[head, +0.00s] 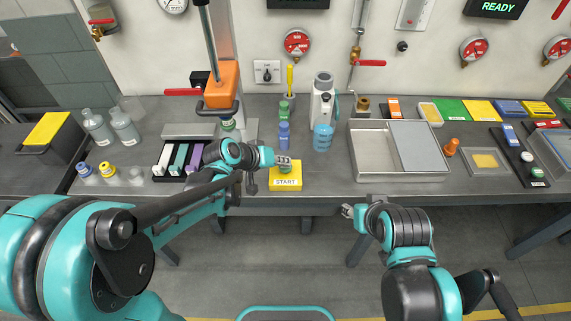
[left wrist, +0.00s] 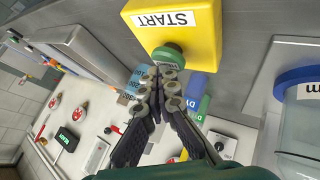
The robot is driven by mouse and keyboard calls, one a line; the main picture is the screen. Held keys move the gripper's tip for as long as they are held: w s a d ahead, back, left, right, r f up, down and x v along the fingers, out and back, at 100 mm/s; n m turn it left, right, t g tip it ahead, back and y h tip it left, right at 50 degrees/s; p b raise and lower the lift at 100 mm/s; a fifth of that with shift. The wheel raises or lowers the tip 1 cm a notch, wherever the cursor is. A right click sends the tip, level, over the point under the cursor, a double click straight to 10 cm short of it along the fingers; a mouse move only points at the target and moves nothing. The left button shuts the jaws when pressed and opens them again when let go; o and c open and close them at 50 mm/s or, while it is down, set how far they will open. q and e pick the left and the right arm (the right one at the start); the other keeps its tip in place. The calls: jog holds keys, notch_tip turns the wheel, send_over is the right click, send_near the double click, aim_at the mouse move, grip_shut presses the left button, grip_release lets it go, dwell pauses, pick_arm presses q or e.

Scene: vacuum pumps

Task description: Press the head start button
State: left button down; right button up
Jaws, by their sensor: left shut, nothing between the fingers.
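The yellow start box (head: 286,183) with its "START" label stands near the front edge of the bench in the head view. Its green button (left wrist: 168,54) shows in the left wrist view, on the side of the box that faces my gripper. My left gripper (head: 285,161) is shut and empty at the box, with its fingertips (left wrist: 158,72) at the button's edge; I cannot tell whether they touch it. My right gripper (head: 347,211) is in front of the bench edge, away from the box; its fingers are too small to read.
A metal tray (head: 370,152) lies further right. A rack of coloured strips (head: 180,158) is left of my gripper. Bench room right of the box is clear.

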aim_at(282, 168)
pick_arm(q)
jog(key=shift+r+p, duration=0.6)
jog(key=shift+r, duration=0.3)
notch_tip(282, 168, up, 5)
jog(key=p, duration=0.4)
dwell(0.5)
jog(key=shift+s+a, duration=0.15)
jog(key=shift+a, duration=0.05)
jog(key=s+a+f+t+y+b, duration=0.1)
jog(key=s+a+y+b, duration=0.3)
jog(key=s+a, duration=1.2)
jog(key=s+y, duration=0.2)
jog(key=shift+a+n+y+b, duration=0.3)
jog(key=shift+a+y+b, duration=0.05)
jog(key=shift+a+y, duration=0.05)
